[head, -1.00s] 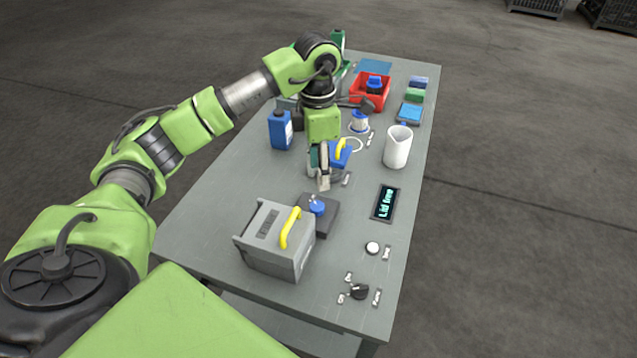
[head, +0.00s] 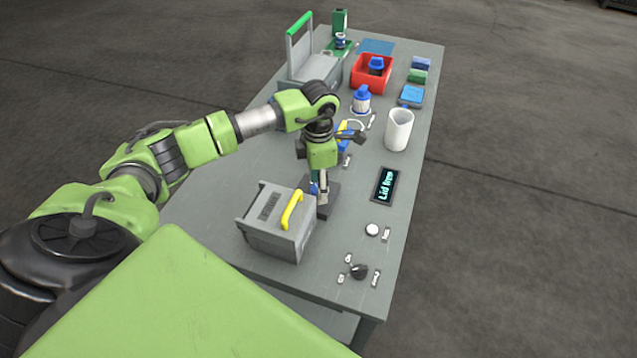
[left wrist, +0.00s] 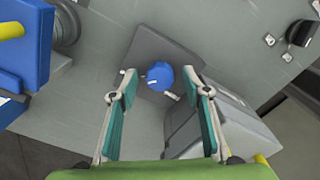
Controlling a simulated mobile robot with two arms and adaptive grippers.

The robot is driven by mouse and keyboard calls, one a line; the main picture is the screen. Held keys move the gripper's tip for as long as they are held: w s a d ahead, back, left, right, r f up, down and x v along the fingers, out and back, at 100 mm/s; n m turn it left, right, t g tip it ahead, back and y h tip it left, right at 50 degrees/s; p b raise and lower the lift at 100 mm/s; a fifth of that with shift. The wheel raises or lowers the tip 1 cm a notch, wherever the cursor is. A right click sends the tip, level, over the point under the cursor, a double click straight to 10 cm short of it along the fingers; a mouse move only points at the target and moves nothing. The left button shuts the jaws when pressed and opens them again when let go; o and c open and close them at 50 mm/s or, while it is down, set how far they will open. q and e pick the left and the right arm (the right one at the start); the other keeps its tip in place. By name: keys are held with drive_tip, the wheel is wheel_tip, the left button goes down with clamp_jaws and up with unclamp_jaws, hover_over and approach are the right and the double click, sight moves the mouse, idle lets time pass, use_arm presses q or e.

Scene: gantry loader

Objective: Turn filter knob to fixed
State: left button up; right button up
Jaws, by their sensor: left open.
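A round blue knob (left wrist: 160,75) sits on a dark grey block in the left wrist view, with small white pieces beside it. My left gripper (left wrist: 160,86) is open, its two teal-padded fingers on either side of the knob in this view; I cannot tell whether they touch it. In the head view my left gripper (head: 321,197) is low over the dark grey block (head: 330,207) and mostly hides the knob. A black knob (head: 359,272) with several small white labels around it is at the table's near right. I cannot read the labels. My right gripper is not in view.
A grey case (head: 268,238) with a yellow handle stands close beside the block. A dark display (head: 385,186), a white round button (head: 372,230) and a white jug (head: 398,130) are to the right. A red bin (head: 371,74) is farther back.

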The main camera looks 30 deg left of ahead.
use_arm(q)
drive_tip(key=shift+f, duration=0.3)
drive_tip(key=c, duration=1.1)
drive_tip(key=shift+n, duration=0.3)
drive_tip(key=n, duration=0.3)
drive_tip(key=shift+n+b, duration=0.3)
drive_tip(key=n, duration=0.4)
drive_tip(key=shift+a+n, duration=0.1)
drive_tip(key=shift+n, duration=0.2)
drive_tip(key=n, duration=0.4)
drive_tip(key=shift+r, duration=0.1)
drive_tip(key=n, duration=0.5)
drive_tip(key=shift+p, duration=0.35)
